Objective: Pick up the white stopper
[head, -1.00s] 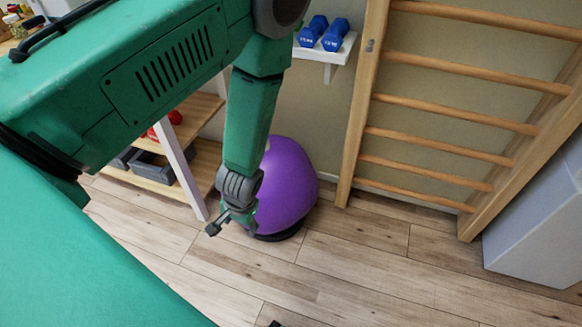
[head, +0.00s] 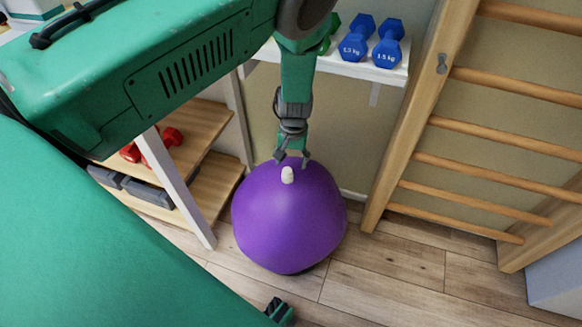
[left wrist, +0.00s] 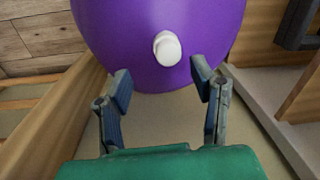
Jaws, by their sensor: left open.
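The white stopper (head: 288,175) sticks out of the upper part of a purple exercise ball (head: 288,222). In the left wrist view the stopper (left wrist: 167,48) shows as a short rounded white plug on the purple ball (left wrist: 110,30). My left gripper (head: 292,163) is open and empty, just behind and above the stopper in the head view. In the left wrist view the two fingers of the left gripper (left wrist: 161,84) are spread apart, with the stopper ahead of the gap between them and apart from both. A dark tip (head: 279,311) at the bottom edge may belong to my right gripper.
A white shelf (head: 340,68) with blue dumbbells (head: 372,40) is above and behind the ball. A wooden rack (head: 205,190) with red and grey weights stands at the left. Wooden wall bars (head: 480,175) are at the right. The floor (head: 400,285) in front is clear.

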